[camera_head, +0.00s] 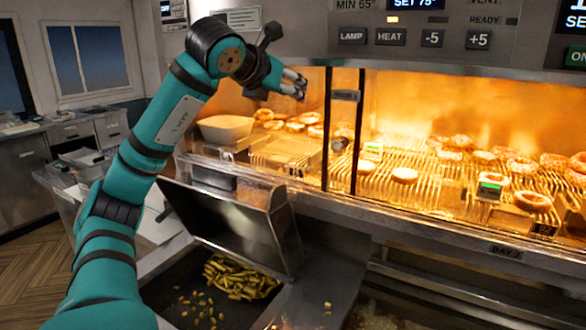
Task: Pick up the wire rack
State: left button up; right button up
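Wire racks (450,192) with pale parallel bars line the lit warming cabinet, with round browned food pieces on them. Another barred section (285,150) lies left of the dark upright divider. I cannot tell which rack the task means. My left gripper (296,83) is raised in front of the cabinet's upper left part, above the barred section and apart from it. My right gripper is out of view.
A pale bowl (225,129) stands at the cabinet's left end. A dark divider (343,130) and the metal front ledge (440,240) bound the racks. Below, a tilted metal panel (235,222) stands over a dark bin (195,300) with cut fries. Floor is free at left.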

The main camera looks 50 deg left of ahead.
pick_arm(q)
notch_tip(320, 180, down, 10)
jog(key=b, duration=0.8)
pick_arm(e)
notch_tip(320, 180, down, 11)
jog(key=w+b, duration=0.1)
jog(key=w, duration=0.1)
pick_arm(q)
jog(key=p, duration=0.3)
send_near(320, 148)
jog(key=x, duration=0.4)
jog(key=shift+w+a, duration=0.2)
jog(key=shift+w, duration=0.15)
jog(key=p+x, duration=0.2)
jog(key=x, duration=0.3)
jog(key=shift+d+p, duration=0.15)
jog(key=shift+p, duration=0.25)
jog(key=shift+w+f, duration=0.15)
jog(key=shift+c, duration=0.8)
grip_shut()
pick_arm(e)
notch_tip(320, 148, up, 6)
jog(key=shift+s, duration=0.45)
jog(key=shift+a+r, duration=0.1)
